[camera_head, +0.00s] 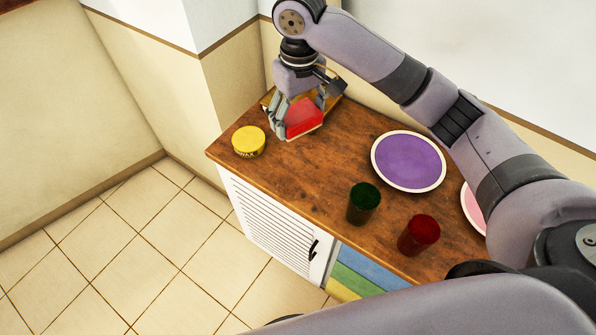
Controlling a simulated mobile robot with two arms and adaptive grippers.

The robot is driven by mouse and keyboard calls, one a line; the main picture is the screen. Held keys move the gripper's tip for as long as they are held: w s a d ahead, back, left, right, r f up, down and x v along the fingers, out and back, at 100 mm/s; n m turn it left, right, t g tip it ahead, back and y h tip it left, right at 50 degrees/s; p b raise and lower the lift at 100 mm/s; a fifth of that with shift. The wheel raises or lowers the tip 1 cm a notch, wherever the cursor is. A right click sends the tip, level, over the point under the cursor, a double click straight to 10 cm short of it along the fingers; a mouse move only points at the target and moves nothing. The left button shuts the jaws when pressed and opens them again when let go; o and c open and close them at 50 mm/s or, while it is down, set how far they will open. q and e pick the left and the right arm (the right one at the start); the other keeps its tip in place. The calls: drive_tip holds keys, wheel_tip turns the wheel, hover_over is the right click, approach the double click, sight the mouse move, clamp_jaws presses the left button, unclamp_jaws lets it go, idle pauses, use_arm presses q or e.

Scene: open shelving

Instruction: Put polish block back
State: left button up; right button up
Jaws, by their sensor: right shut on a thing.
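My right gripper (298,112) reaches down over the far left end of the wooden counter. It is shut on a red block (304,117), which I take to be the polish block. The block has a pale lower edge, and I cannot tell if it touches the counter. A brown wooden holder or board (333,104) shows behind the gripper, partly hidden by it. A yellow wax tin (248,141) stands just left of the block, apart from it. My left gripper is not in view.
The wooden counter (310,190) also bears a purple plate (408,161), a dark green cup (363,201), a red cup (419,236) and a pink plate (473,208) partly behind my arm. Walls close off the back. The counter between tin and green cup is clear.

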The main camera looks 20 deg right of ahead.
wheel_tip(320, 180, down, 4)
drive_tip(key=f, duration=0.1)
drive_tip(key=p, duration=0.1)
hover_over(298, 175)
wheel_tip(298, 175, down, 9)
drive_tip(key=shift+s, duration=0.1)
wheel_tip(298, 175, down, 5)
drive_tip(key=shift+r+p, duration=0.15)
drive_tip(key=shift+p, duration=0.15)
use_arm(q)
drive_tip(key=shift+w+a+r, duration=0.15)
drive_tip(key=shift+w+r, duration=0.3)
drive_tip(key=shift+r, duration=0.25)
use_arm(e)
drive_tip(key=shift+f, duration=0.2)
drive_tip(key=shift+f, duration=0.1)
drive_tip(key=o, duration=1.1)
